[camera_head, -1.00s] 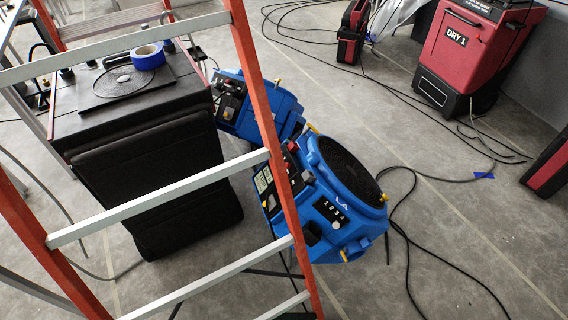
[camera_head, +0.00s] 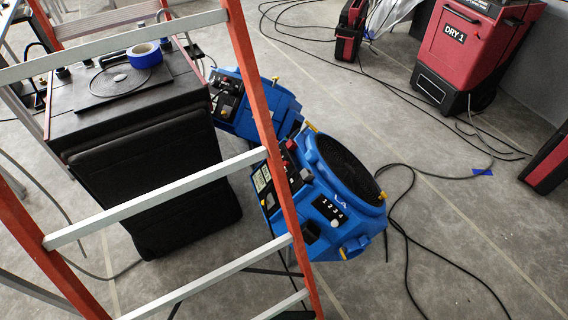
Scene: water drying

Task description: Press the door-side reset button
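A blue air mover (camera_head: 345,225) marked "LA" lies on the floor in the middle of the head view, its round dark grille facing up. Its side has a strip of buttons numbered 1 to 4 (camera_head: 329,209), with a pale round knob below the strip. A control panel with a red part (camera_head: 291,146) sits on its left edge, partly behind the ladder. A second blue air mover (camera_head: 262,102) stands behind it with its own dark panel. I cannot tell which button is the door-side reset button. Neither of my grippers is in view.
An orange ladder with grey rungs (camera_head: 170,193) stands close in front, crossing the left half. Behind it is a black case (camera_head: 165,180) with blue tape (camera_head: 145,55) on top. A red "DRY 1" dehumidifier (camera_head: 466,50) stands back right. Black cables (camera_head: 425,175) cross otherwise open floor.

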